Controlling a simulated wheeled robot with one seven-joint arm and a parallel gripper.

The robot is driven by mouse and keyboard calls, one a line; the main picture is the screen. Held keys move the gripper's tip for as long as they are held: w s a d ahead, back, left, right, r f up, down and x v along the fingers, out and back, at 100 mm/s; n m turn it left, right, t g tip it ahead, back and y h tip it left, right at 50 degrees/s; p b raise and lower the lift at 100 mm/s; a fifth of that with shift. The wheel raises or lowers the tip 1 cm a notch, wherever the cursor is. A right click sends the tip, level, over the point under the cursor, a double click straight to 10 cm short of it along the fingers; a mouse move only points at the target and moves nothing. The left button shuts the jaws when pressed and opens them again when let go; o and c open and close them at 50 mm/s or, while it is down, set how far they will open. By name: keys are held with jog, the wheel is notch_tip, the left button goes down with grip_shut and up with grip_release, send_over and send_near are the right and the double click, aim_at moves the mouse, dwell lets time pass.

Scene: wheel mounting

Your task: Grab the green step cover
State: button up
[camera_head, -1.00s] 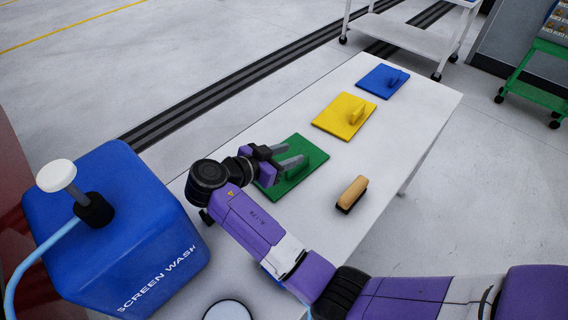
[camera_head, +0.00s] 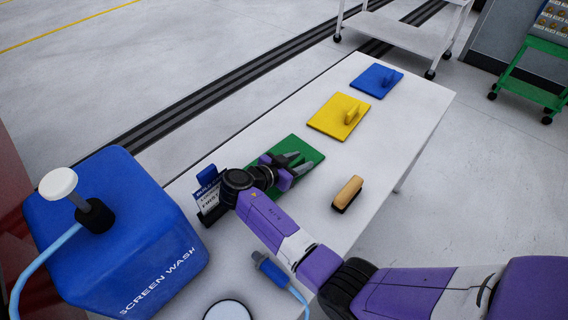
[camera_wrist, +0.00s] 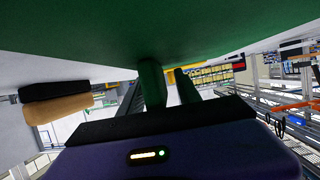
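The green step cover (camera_head: 296,144) lies flat on the white table (camera_head: 400,137), partly hidden under my gripper (camera_head: 301,163). In the wrist view its green plate (camera_wrist: 200,22) fills the top, and its upright green handle (camera_wrist: 152,84) stands between my two dark fingers. My gripper (camera_wrist: 160,92) is open. A gap shows between the handle and the right finger; whether the left finger touches the handle I cannot tell. In the head view my arm reaches in low from the right, with the fingers just over the plate.
A yellow cover (camera_head: 333,124) and a blue cover (camera_head: 371,85) lie farther along the table. A wooden brush (camera_head: 348,192) lies right of the green cover. A small sign holder (camera_head: 208,198), a blue-handled tool (camera_head: 270,268) and a blue screen wash container (camera_head: 110,225) are nearer.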

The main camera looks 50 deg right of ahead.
jog(key=shift+d, duration=0.1)
jog(key=shift+c, duration=0.4)
grip_shut()
jog(key=shift+r, duration=0.1)
